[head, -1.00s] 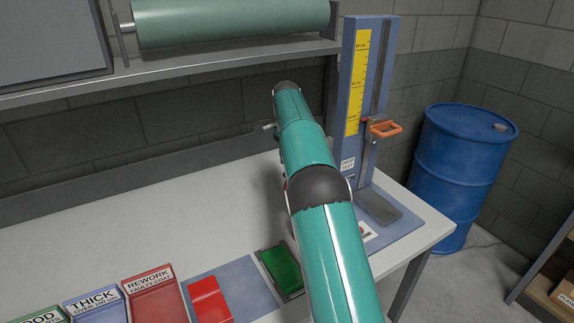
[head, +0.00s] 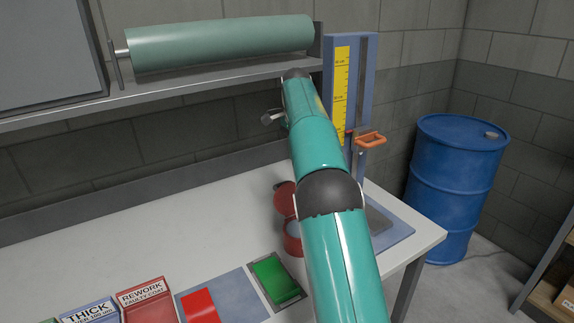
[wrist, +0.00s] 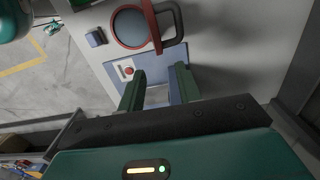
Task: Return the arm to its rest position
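My teal arm reaches away over the white bench in the head view, its far end near the shelf edge. My gripper (wrist: 159,88) shows in the wrist view with its two green fingers apart and nothing held between them. In the head view the fingers are not clear. Beyond the fingers in the wrist view lie a red-rimmed round object (wrist: 130,27) with a dark handle and a white card with a red button (wrist: 126,70). The red-rimmed object also shows partly behind my arm in the head view (head: 292,238).
A blue gauge stand (head: 368,75) with an orange handle (head: 370,139) stands close right of my arm. A shelf (head: 210,88) with a green roll (head: 220,42) runs behind. A blue barrel (head: 457,185) stands right.

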